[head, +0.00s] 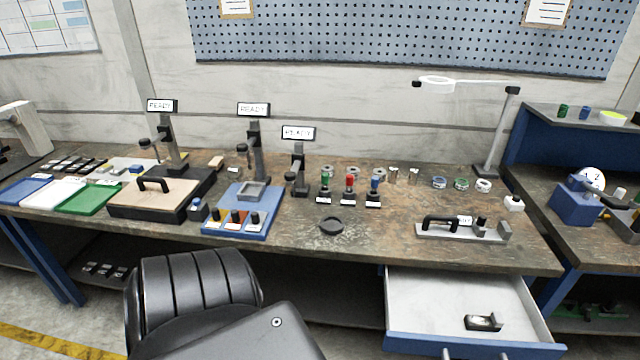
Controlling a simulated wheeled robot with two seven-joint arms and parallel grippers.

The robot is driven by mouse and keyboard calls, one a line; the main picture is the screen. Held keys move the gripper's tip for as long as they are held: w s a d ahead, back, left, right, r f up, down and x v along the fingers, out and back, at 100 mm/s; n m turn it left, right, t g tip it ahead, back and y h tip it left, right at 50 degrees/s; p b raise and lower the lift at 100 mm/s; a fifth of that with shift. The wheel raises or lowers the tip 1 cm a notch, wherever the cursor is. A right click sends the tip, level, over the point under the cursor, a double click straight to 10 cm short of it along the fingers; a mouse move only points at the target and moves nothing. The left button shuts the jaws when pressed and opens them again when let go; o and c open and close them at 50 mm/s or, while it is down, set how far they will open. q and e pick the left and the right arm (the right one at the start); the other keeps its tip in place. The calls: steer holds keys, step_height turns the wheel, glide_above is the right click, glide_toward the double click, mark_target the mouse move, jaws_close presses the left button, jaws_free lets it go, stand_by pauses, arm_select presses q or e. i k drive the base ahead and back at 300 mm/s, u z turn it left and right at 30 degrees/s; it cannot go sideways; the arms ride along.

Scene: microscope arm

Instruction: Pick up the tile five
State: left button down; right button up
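Several small dark tiles (78,165) lie in a group at the far left of the workbench, behind the coloured trays. Several more small dark pieces with pale marks (104,269) lie on the low shelf under the bench. Any numbers on them are too small to read, so I cannot tell which one is tile five. Neither my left gripper nor my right gripper is in view.
Blue, white and green trays (90,197) sit at the bench's left. Three stands with READY signs (253,110) rise at the back. An open drawer (450,302) juts out at right. A large black padded shape (195,285) blocks the front left.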

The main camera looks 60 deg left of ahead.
mark_target(103, 169)
steer(key=u, duration=3.85)
steer(key=i, duration=3)
steer(key=z, duration=1.85)
